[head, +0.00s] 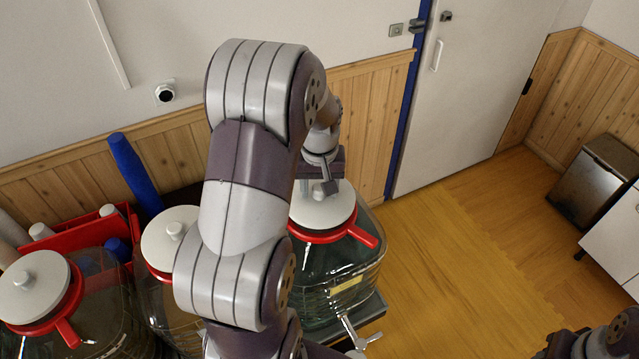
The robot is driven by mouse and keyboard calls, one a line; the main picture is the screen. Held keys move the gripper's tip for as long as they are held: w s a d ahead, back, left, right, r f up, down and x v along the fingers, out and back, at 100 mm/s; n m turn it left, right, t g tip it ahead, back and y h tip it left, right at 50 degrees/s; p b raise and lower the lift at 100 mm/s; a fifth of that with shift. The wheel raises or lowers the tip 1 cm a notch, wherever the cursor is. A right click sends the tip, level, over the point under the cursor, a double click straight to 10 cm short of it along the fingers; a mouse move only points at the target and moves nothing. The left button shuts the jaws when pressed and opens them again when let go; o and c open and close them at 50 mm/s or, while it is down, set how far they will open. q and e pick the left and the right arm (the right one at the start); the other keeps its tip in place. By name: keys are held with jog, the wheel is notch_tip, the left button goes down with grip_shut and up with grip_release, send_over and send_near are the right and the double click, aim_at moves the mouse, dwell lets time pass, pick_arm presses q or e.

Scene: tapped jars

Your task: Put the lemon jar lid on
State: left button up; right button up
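A glass jar (345,270) with a red collar and handle, a yellow label and a metal tap stands right of my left arm. Its white round lid (325,212) lies over the red collar and looks about level. Whether it is fully seated I cannot tell. My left gripper (322,188) points down at the lid's knob, at the lid's far side. The fingers are small and partly hidden, so I cannot tell whether they grip the knob. Part of my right arm shows in the bottom right corner; its fingertips cannot be made out.
Two more jars with white lids, a left jar (35,285) and a middle jar (170,238), stand to the left. Behind them are a red caddy (80,232) and a stack of blue cups (135,172).

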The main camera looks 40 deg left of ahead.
pick_arm(q)
notch_tip(320, 180, up, 6)
jog(key=shift+s+d+f+b, duration=0.1)
jog(key=shift+f+b, duration=0.05)
jog(key=shift+b, duration=0.95)
jog(key=r, duration=0.2)
jog(key=shift+s+d+r, duration=0.1)
jog(key=shift+s+r, duration=0.1)
jog(key=shift+r, duration=0.2)
notch_tip(320, 180, up, 4)
jog(key=p, duration=0.4)
jog(key=shift+s+d+r, duration=0.1)
jog(key=shift+s, duration=0.05)
